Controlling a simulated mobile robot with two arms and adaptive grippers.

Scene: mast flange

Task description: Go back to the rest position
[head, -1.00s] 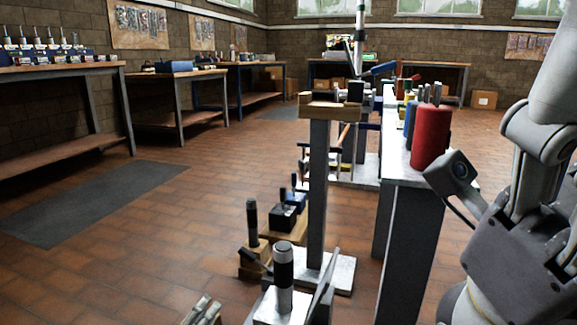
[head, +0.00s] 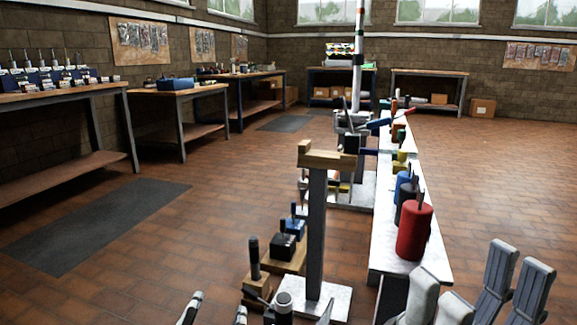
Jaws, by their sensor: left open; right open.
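My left gripper (head: 215,312) shows at the bottom edge, left of the middle. Only its two pale, dark-marked fingertips are in view, apart with nothing between them; the rest is cut off. My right gripper (head: 478,286) is at the bottom right, near and large, with grey fingers pointing up. Its fingers are spread and I see nothing held in them. It is in front of and right of the near end of a long white bench (head: 405,265). A red cylinder (head: 415,230) stands at that end, apart from the gripper.
A grey post with a wooden top (head: 325,158) stands on a pale base close ahead. Left of it are wooden blocks with dark tools (head: 283,245). A tall mast (head: 359,60) stands behind. Workbenches (head: 70,92) line the left wall. Floor is clear at left and right.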

